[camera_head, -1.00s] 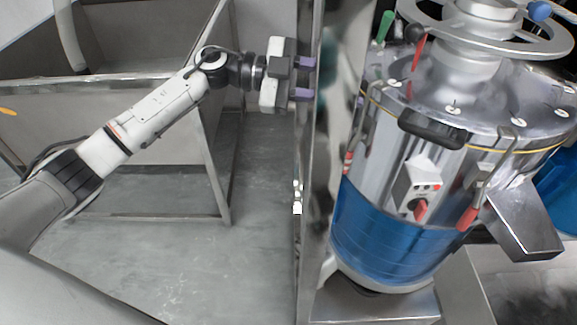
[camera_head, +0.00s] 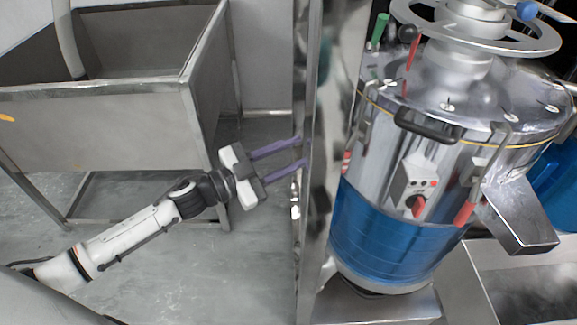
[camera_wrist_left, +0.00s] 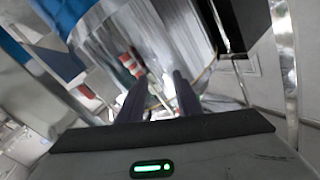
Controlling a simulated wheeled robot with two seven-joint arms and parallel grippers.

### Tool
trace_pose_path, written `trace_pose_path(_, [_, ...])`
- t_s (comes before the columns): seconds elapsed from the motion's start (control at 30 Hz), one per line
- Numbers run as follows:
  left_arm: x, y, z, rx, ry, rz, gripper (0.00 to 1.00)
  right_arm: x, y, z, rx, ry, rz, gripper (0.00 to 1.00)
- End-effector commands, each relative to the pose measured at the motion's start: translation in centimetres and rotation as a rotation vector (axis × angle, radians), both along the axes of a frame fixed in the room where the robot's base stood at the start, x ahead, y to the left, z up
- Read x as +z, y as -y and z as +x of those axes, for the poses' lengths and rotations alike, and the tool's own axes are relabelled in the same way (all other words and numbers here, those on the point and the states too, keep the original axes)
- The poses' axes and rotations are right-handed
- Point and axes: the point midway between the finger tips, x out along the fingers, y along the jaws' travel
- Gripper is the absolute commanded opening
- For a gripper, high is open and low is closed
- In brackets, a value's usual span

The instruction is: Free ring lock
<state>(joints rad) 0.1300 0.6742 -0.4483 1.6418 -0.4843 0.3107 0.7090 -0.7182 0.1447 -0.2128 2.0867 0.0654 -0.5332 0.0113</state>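The bean grinder (camera_head: 400,215) is a steel drum with a blue lower band, on the right of the head view. A yellowish ring line (camera_head: 400,112) runs around its lid edge. A latch with a red-and-white handle (camera_head: 346,162) hangs on its left side, and a red-handled latch (camera_head: 465,212) hangs on its front. My left gripper (camera_head: 301,151) is left of the grinder with its purple fingers apart and nothing between them. In the left wrist view, the fingers (camera_wrist_left: 157,95) point towards the blurred drum, with a red-and-white handle (camera_wrist_left: 131,64) beyond them. My right gripper is not in view.
A vertical steel post (camera_head: 312,230) stands between my left arm and the grinder, close to the fingertips. A steel sink (camera_head: 110,130) on legs is behind the arm. A steel chute (camera_head: 520,218) juts from the grinder's right. The floor at lower left is open.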

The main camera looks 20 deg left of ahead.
Motion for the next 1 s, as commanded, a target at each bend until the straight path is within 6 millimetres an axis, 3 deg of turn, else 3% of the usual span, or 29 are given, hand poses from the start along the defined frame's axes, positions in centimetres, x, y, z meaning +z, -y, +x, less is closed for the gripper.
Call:
trace_pose_path(0.23, [-2.3, -0.4, -1.0, 0.064, -0.045, -0.013, 0.32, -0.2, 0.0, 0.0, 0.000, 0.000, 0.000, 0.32])
trace_pose_path(0.83, [-2.8, -0.4, -1.2, 0.076, -0.056, -0.017, 0.32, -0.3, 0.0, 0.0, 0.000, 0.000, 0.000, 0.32])
trace_pose_path(0.93, [-4.4, -0.1, -2.1, 0.117, -0.097, -0.042, 0.32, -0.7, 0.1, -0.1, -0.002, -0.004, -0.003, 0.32])
trace_pose_path(1.0, [-6.9, 0.1, -3.6, 0.178, -0.165, -0.070, 0.32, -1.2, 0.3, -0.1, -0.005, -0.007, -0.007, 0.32])
